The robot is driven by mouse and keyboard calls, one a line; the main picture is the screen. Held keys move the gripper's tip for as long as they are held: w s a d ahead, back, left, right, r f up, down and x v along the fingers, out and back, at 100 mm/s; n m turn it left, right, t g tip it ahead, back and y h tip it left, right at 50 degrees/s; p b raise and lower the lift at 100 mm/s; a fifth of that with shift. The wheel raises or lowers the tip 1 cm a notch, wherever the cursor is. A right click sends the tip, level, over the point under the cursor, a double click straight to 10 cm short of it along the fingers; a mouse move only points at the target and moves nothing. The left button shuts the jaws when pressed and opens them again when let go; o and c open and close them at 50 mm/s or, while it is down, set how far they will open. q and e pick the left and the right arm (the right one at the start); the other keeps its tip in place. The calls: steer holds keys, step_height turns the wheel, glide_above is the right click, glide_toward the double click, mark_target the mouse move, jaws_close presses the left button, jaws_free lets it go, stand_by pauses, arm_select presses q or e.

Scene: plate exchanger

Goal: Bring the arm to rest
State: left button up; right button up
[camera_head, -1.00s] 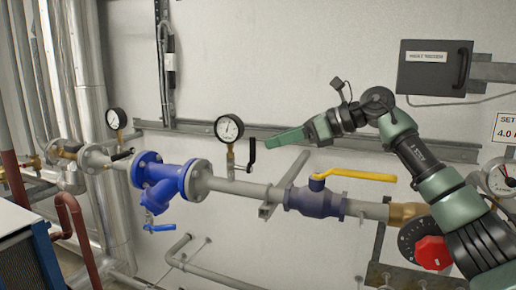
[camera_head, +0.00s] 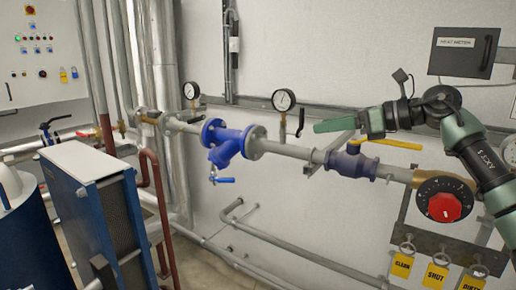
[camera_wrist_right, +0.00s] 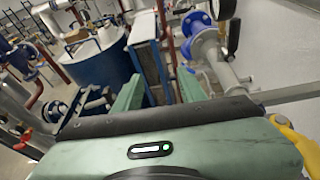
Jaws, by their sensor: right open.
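My right arm comes in from the right in the head view, in front of the wall. Its green right gripper (camera_head: 326,126) points left, just right of the round pressure gauge (camera_head: 284,100) in the picture. In the right wrist view the two green fingers (camera_wrist_right: 158,92) stand apart with nothing between them. The yellow-handled valve (camera_head: 352,162) on the pipe shows just below the gripper in the head view. The yellow lever (camera_head: 395,144) passes close under the wrist in the picture; the gap in depth is unclear. My left gripper is not in view.
The horizontal pipe carries a blue strainer (camera_head: 228,143). A red knob (camera_head: 444,207) sits below my forearm, with yellow tags (camera_head: 437,275) under it. The plate exchanger (camera_head: 95,200) and a blue tank (camera_head: 30,235) stand at the left. A control panel (camera_head: 40,50) is behind them.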

steer(key=s+a+f+m+t+y, duration=0.1)
steer(key=a+f+m+t+y, duration=0.45)
steer(key=a+f+m, duration=0.4)
steer(key=s+d+f+m+t+h, duration=0.25)
steer(key=d+f+m+h, duration=0.25)
steer(key=f+m+h, duration=0.6)
steer(key=s+d+f+m+t+h, duration=0.2)
steer(key=s+d+f+m+h, duration=0.3)
steer(key=f+m, duration=0.7)
steer(key=s+d+f+m+g+h, duration=0.3)
steer(key=s+f+m+g, duration=0.3)
steer(key=s+f+m, duration=0.4)
steer(key=s+f+m+g+y, duration=0.1)
steer(key=s+f+g, duration=0.35)
steer(key=s, duration=0.75)
steer(key=s+f+m+g, duration=0.1)
steer(key=s+f+g, duration=0.4)
steer(key=s, duration=0.8)
step_height(320, 180, down, 32)
steer(key=s+b, duration=0.2)
steer(key=b, duration=0.2)
arm_select(q)
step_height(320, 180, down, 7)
steer(key=b, duration=0.2)
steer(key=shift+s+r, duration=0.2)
arm_select(e)
steer(key=s+d+f+g, duration=0.1)
steer(key=s+d+f, duration=0.2)
steer(key=s+f, duration=1.3)
steer(key=shift+f, duration=0.6)
